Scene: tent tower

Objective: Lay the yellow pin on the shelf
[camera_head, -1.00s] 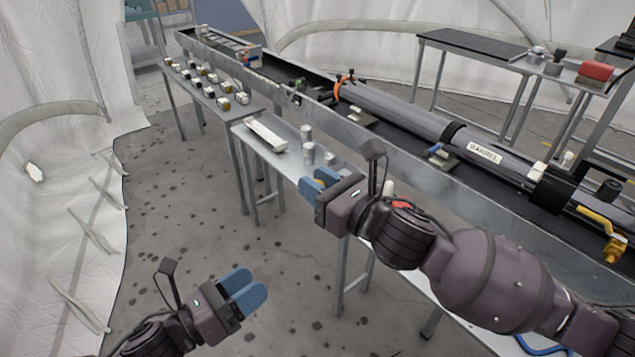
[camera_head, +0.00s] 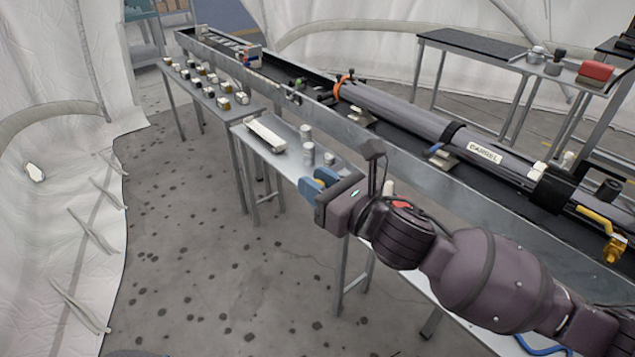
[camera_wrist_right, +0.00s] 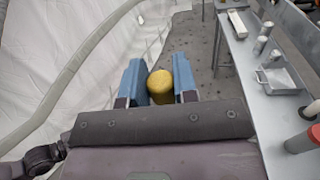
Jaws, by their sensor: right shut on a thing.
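The yellow pin (camera_wrist_right: 160,86) shows its rounded yellow end in the right wrist view, between the two blue fingers of my right gripper (camera_wrist_right: 160,82). The right gripper is shut on it. In the head view my right gripper (camera_head: 317,188) is beside the near edge of the shelf (camera_head: 290,165), a narrow grey ledge along the long trough, and the pin is hidden there by the fingers and hand. The pin's far end is out of sight. My left gripper is not in view.
On the shelf stand a white block (camera_head: 265,136) and small grey cylinders (camera_head: 308,152). A shallow metal tray (camera_wrist_right: 279,78) lies on it in the wrist view. Another ledge (camera_head: 205,90) holds several small blocks. The long grey tube (camera_head: 400,115) lies in the trough. The floor at left is clear.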

